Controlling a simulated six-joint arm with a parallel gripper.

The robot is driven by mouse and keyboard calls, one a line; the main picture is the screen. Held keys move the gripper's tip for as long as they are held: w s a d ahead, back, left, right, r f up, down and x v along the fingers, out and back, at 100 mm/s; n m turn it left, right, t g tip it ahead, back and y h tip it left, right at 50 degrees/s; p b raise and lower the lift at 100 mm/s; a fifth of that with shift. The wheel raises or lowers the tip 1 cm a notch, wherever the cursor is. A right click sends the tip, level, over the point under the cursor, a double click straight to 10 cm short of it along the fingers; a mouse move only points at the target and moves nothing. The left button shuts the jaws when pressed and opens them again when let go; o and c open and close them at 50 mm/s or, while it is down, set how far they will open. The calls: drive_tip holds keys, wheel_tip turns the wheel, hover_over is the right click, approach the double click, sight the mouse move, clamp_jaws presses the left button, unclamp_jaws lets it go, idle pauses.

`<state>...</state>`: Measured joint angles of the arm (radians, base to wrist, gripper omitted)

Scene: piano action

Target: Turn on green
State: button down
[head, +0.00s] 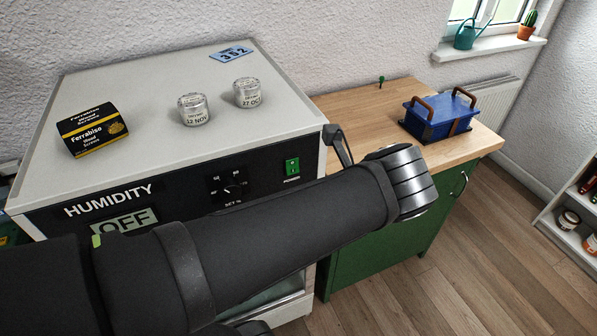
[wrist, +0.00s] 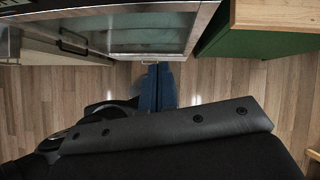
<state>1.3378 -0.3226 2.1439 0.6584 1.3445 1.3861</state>
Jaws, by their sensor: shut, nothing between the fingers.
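The green power switch (head: 292,166) is on the dark front panel of the humidity cabinet (head: 255,138), near its right end, with a POWER label below it. The cabinet's display (head: 126,222) reads OFF and is partly covered by my arm. My gripper (wrist: 160,70) shows in the wrist view as two blue fingers close together, shut and empty. They are over the floor in front of the cabinet's glass door (wrist: 150,35), apart from the switch. In the head view my arm crosses in front of the cabinet, just below the switch, and the fingers are hidden.
A dial (head: 234,190) sits left of the switch. On the cabinet top are a yellow-black screw box (head: 92,130), two round tins (head: 193,109) (head: 247,93) and a blue 352 tag (head: 231,53). A green cupboard (head: 375,240) stands right, bearing a blue box (head: 438,118).

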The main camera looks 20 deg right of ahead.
sight(293, 166)
drive_tip(key=r+m, duration=0.1)
drive_tip(key=w+d+r+m+h, duration=0.1)
drive_tip(key=r, duration=0.1)
drive_tip(key=w+r+m, duration=0.1)
drive_tip(key=shift+d+r, duration=0.25)
drive_tip(key=shift+d, duration=0.05)
drive_tip(key=shift+w+f, duration=0.1)
drive_tip(key=w+f, duration=0.8)
drive_tip(key=w, duration=0.2)
drive_tip(key=shift+f, duration=0.1)
idle(0.4)
drive_tip(key=shift+w+f, duration=0.1)
drive_tip(key=shift+w, duration=0.15)
